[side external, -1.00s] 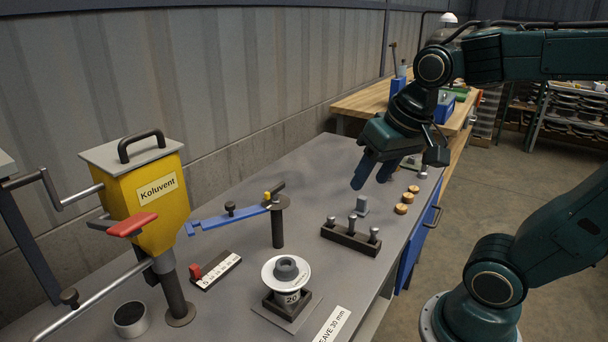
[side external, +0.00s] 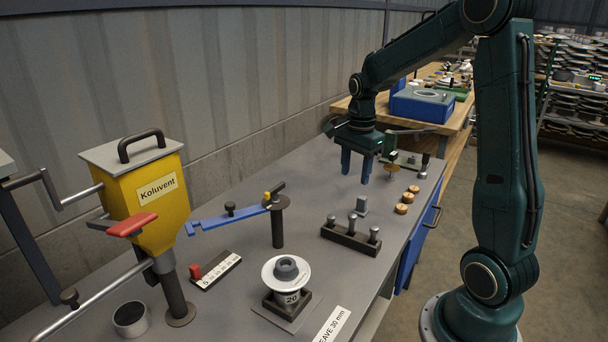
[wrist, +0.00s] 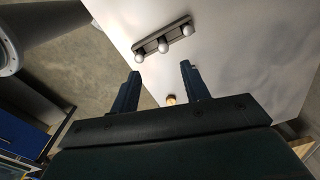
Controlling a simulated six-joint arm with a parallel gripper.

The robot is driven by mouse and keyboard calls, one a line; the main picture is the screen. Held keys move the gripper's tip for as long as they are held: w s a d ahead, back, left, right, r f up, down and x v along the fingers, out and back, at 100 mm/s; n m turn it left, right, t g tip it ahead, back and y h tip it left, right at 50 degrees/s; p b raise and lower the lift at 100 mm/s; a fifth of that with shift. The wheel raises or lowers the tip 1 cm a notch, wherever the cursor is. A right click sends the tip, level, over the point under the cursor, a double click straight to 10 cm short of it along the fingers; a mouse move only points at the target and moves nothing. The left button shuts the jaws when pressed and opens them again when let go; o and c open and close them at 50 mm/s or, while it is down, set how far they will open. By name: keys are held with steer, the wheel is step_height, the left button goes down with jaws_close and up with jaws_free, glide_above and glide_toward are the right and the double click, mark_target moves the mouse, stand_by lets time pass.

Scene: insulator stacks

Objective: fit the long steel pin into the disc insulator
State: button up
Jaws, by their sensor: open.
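The disc insulator (side external: 287,272) is a white disc with a dark grey cap, upright in a dark square holder (side external: 292,306) marked 20. Several steps behind it, a dark rack (side external: 350,238) holds three upright steel pins (side external: 352,222) with rounded heads. I cannot tell which one is the long pin; their lower parts are hidden in the rack. The rack (wrist: 162,38) also shows in the wrist view, ahead of the fingers. My gripper (side external: 356,178) is open and empty, its blue fingers pointing down over the bench beyond the rack, apart from pins and insulator.
A blue lever arm (side external: 230,217) on a post, a yellow Koluvent hopper (side external: 148,200) and a red-tabbed gauge (side external: 215,270) occupy the left side. Bare bench lies left of my gripper.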

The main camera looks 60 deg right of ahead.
mark_target(353, 215)
steer(key=shift+m, duration=0.8)
steer(key=shift+w+d+f, duration=0.1)
steer(key=shift+d+f, duration=0.25)
steer(key=shift+f, duration=1.4)
steer(key=shift+d+f, duration=0.35)
steer(key=shift+f, duration=1.45)
steer(key=shift+w+d+f, duration=0.1)
steer(key=shift+d+f, duration=0.25)
steer(key=shift+f, duration=1.4)
steer(key=shift+f, duration=2.6)
jaws_close()
